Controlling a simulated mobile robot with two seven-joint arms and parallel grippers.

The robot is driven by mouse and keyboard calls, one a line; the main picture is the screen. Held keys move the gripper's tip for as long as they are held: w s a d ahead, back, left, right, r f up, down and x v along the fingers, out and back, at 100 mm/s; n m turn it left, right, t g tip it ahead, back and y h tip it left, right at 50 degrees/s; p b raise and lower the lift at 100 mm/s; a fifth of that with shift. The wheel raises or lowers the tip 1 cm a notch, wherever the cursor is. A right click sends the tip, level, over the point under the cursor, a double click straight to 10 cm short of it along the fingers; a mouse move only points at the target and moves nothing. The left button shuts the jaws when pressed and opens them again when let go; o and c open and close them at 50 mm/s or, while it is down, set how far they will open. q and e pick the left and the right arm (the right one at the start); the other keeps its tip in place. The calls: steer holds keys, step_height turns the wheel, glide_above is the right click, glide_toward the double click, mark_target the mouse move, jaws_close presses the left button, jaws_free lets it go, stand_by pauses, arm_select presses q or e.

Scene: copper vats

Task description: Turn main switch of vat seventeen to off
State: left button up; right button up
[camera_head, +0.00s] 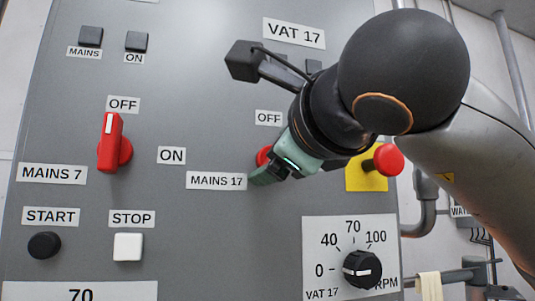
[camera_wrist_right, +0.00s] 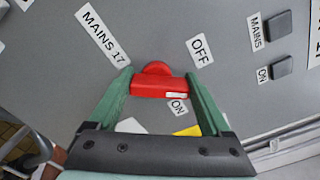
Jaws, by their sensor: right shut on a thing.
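The vat 17 main switch is a red rotary handle (camera_wrist_right: 158,88) with a white mark at its right end in the right wrist view. My right gripper (camera_wrist_right: 157,84) is shut on it, one green finger at each end. The mark is close to the ON label (camera_wrist_right: 178,107), with the OFF label (camera_wrist_right: 198,49) up and to the right; the exact angle is hard to judge. In the head view my gripper (camera_head: 272,172) hides most of the switch, leaving a red sliver (camera_head: 263,155) beside the MAINS 17 label (camera_head: 217,181). My left gripper is not in view.
The similar mains 7 switch (camera_head: 110,145) is at left, its white mark up toward OFF. A red button (camera_head: 388,160) on a yellow plate (camera_head: 354,179) sticks out just right of my gripper. The RPM dial (camera_head: 362,269) is below. Start (camera_head: 44,245) and stop (camera_head: 128,247) buttons are lower left.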

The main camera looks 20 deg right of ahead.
steer(key=n, duration=0.3)
steer(key=shift+a+n, duration=0.1)
steer(key=shift+n, duration=0.2)
steer(key=shift+a+n+p, duration=0.1)
steer(key=shift+n+p, duration=0.25)
steer(key=shift+n, duration=1.35)
steer(key=o, duration=1.2)
steer(key=shift+c, duration=0.2)
steer(key=s+b, duration=0.3)
steer(key=s, duration=0.9)
steer(key=shift+s+d, duration=0.2)
steer(key=shift+s, duration=0.1)
steer(key=shift+f, duration=0.1)
